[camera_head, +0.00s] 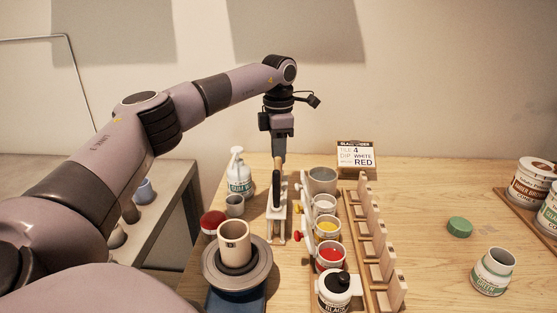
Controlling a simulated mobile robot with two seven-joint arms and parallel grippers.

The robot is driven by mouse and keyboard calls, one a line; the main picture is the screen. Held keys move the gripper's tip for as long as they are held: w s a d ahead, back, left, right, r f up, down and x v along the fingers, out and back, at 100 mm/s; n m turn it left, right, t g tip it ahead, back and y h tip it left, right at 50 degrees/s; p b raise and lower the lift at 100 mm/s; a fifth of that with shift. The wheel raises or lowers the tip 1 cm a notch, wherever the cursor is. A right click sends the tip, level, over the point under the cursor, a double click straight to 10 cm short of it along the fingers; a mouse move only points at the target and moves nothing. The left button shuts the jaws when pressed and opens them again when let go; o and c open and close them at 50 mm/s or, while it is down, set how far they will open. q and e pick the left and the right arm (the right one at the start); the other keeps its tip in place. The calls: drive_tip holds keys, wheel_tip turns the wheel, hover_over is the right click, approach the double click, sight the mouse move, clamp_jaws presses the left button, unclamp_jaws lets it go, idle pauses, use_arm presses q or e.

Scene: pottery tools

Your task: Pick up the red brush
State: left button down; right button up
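My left gripper (279,158) points straight down above a pale upright stand (282,222). A dark, slim handle (276,188) stands at that stand, just below the fingertips. I see the fingers edge-on, so I cannot tell whether they are open or touch the handle. No whole red brush shows clearly. Small red pieces (297,237) sit between the stand and the row of glaze cups; I cannot tell whether one belongs to a brush. A cup of red glaze (330,256) stands in that row. My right gripper is not in view.
A beige cup (233,244) sits on a grey wheel at the front left. A sign (356,157) stands behind.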

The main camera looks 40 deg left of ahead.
use_arm(q)
wheel_tip(320, 180, up, 18)
idle(0.5)
drive_tip(key=shift+f, duration=0.15)
idle(1.2)
